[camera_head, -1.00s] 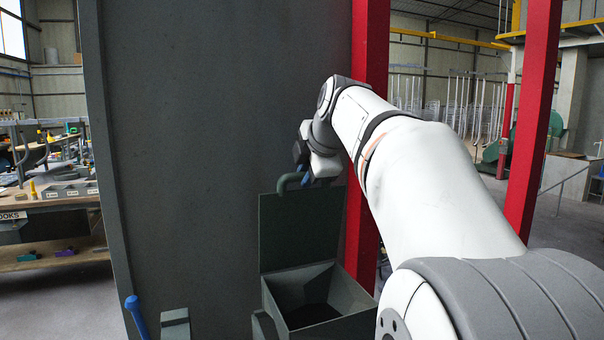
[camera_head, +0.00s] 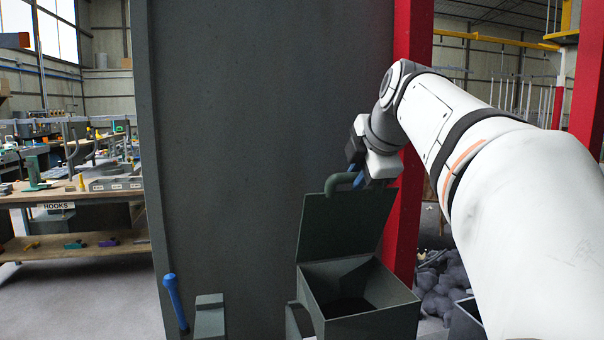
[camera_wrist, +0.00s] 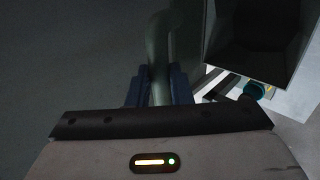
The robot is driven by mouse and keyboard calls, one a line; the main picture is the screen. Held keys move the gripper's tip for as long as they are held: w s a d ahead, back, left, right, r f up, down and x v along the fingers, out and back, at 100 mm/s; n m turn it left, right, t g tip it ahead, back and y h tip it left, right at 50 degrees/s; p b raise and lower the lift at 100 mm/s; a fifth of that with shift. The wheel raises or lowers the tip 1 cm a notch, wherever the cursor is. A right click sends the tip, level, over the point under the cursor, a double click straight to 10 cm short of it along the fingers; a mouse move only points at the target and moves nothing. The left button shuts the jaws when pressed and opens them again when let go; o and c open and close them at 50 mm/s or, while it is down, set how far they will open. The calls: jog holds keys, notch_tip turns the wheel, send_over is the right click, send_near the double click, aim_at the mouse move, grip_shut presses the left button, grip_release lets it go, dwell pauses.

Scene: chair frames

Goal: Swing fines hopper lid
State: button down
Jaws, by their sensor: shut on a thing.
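The fines hopper (camera_head: 372,318) is a dark grey-green open box low in the head view, with a dark interior. Its flat lid (camera_head: 345,222) stands raised at the back of the opening, steeply tilted. A curved green-grey handle (camera_head: 335,183) sits on the lid's upper edge. My gripper (camera_head: 357,179) is at that handle, its blue fingers partly hidden by my wrist. In the wrist view, my gripper (camera_wrist: 159,88) has its blue fingers on both sides of the handle (camera_wrist: 159,45), shut on it. The hopper (camera_wrist: 265,35) shows at upper right there.
A tall grey panel (camera_head: 240,130) stands behind the hopper, beside a red post (camera_head: 413,130). A blue-handled lever (camera_head: 175,300) is left of the hopper. Grey lumps (camera_head: 440,285) lie to the right. A workbench (camera_head: 75,195) stands far left, with clear floor in front.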

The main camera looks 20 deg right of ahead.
jog(key=s+f+b, duration=0.2)
jog(key=s+b, duration=0.1)
jog(key=s+f+b, duration=0.1)
jog(key=shift+s, duration=0.4)
jog(key=shift+r, duration=0.1)
jog(key=s+f+b, duration=0.4)
jog(key=b, duration=0.1)
dwell(0.3)
